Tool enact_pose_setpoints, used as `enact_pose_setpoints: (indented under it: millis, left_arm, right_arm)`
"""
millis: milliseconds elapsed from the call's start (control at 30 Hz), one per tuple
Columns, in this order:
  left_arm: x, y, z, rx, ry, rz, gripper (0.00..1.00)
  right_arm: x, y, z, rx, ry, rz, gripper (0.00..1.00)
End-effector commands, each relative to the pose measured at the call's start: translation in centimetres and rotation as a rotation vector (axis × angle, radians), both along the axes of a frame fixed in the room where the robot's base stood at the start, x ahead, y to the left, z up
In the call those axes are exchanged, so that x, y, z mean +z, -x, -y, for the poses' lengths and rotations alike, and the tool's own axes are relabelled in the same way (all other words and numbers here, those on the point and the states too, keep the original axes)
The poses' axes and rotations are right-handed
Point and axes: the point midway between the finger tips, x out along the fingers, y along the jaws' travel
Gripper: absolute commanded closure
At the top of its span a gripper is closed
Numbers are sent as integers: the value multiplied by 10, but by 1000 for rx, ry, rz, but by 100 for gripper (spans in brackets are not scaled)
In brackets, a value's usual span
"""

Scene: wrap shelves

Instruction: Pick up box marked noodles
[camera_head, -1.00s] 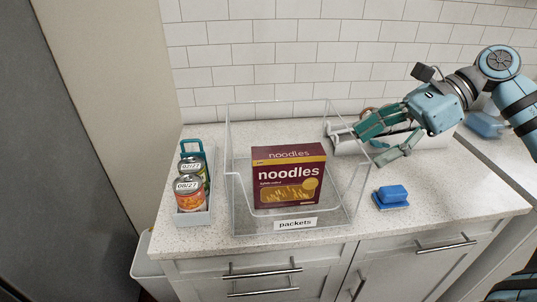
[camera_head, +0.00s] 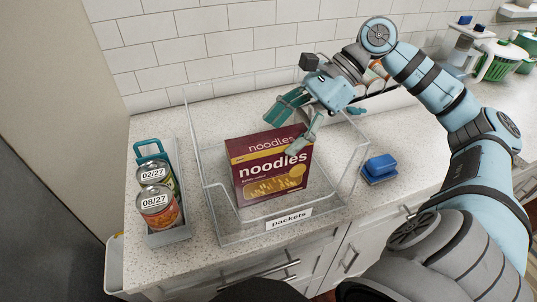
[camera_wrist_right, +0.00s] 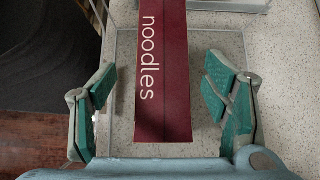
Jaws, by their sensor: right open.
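The dark red noodles box (camera_head: 270,170) stands upright in the clear bin labelled packets (camera_head: 222,215). My right gripper (camera_head: 285,125) is open, above and just behind the box's top in the head view. One fingertip overlaps the box's upper right there. In the right wrist view the box top (camera_wrist_right: 162,75) lies between the two spread fingers of my right gripper (camera_wrist_right: 163,100), with a gap on each side. The box is not gripped. My left gripper is in neither view.
A narrow grey tray (camera_head: 170,236) with dated cans stands left of the bin. A blue sponge (camera_head: 379,168) lies to its right. The bin's clear walls rise around the box. A tiled wall (camera_head: 200,40) is behind the counter.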

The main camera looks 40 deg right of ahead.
Motion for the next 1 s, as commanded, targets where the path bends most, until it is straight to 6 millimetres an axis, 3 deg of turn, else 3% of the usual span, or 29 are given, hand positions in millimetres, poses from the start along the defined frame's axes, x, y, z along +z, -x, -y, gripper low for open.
enact_pose_setpoints:
  millis: [100, 233, 467, 867, 1000]
  left_arm:
    - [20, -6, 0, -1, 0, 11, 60]
    - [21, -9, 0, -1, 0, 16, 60]
    - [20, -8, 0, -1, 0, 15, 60]
    - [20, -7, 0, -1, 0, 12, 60]
    - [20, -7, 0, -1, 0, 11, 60]
  right_arm:
    - [-5, -9, -17, 5, -7, 3, 31]
    - [-23, -14, -29, 2, -3, 2, 31]
    - [-27, -15, -31, 0, 0, 2, 32]
    - [-26, -15, -30, 0, 0, 2, 96]
    - [-26, -15, -30, 0, -1, 2, 100]
